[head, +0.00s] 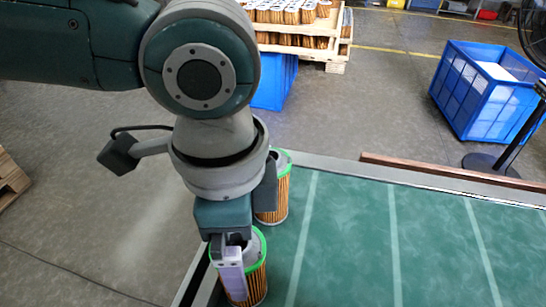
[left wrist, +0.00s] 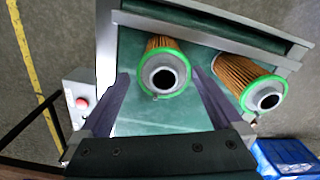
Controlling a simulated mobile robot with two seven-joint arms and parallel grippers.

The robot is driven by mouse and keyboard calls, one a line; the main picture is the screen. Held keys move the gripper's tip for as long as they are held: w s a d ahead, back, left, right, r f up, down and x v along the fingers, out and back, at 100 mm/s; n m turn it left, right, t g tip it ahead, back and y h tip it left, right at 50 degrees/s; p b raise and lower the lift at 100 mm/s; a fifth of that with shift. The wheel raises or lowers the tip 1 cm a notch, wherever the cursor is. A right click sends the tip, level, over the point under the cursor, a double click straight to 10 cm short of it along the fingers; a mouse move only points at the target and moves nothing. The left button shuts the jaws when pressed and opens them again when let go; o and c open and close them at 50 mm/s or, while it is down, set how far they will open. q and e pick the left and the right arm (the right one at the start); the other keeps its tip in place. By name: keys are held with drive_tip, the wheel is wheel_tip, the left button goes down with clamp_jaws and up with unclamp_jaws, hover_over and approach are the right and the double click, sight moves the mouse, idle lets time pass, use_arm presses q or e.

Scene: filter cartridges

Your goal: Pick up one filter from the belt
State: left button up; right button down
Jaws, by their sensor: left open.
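Two filters with green rims and orange pleated sides stand on the green belt (head: 345,240). The near filter (head: 255,282) is partly hidden by my left gripper (head: 246,238). The far filter (head: 275,205) is partly hidden by my wrist and gripper. In the left wrist view, the near filter (left wrist: 165,73) lies between the two spread fingers of my left gripper (left wrist: 158,88), with gaps on both sides. The far filter (left wrist: 250,82) is outside the right finger there. My left gripper is open and holds nothing. My right gripper is not in view.
A pallet (head: 335,55) with several filters stands at the back, near a blue crate (head: 275,85). Another blue crate (head: 485,95) and a black stand (head: 515,140) are beyond the belt. The belt's right side is clear. A red-button box (left wrist: 82,101) shows in the wrist view.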

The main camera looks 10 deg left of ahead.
use_arm(q)
drive_tip(key=f, duration=0.5)
drive_tip(key=shift+w+a+f+b, duration=0.2)
drive_tip(key=shift+f+b, duration=0.15)
drive_tip(key=shift+b, duration=0.05)
drive_tip(key=c, duration=1.3)
drive_tip(key=shift+r, duration=0.1)
